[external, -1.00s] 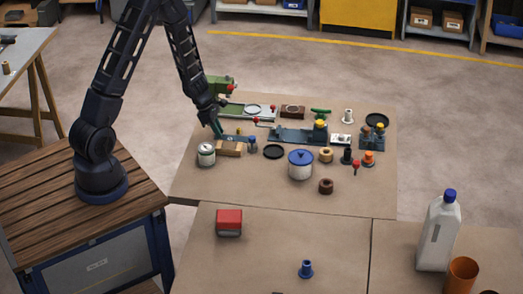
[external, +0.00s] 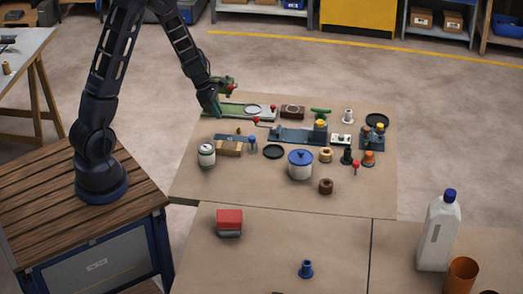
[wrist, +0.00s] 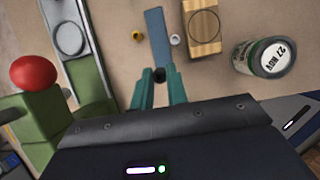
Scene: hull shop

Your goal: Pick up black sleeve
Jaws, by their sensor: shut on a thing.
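My gripper (wrist: 160,85) is shut on a small black sleeve (wrist: 159,74), which shows between the teal fingertips in the wrist view. Most of the sleeve is hidden by the fingers. In the external view my gripper (external: 216,110) is above the far left of the work table, near the green press, and the sleeve in it is too small to make out. A flat blue bar (wrist: 157,35) lies below and beyond the fingertips.
A green press with a red knob (wrist: 33,72) stands close at left in the wrist view. A wooden block (wrist: 202,42) and a can (wrist: 262,58) are at right. Several parts crowd the table's middle; its front (external: 200,185) is clear.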

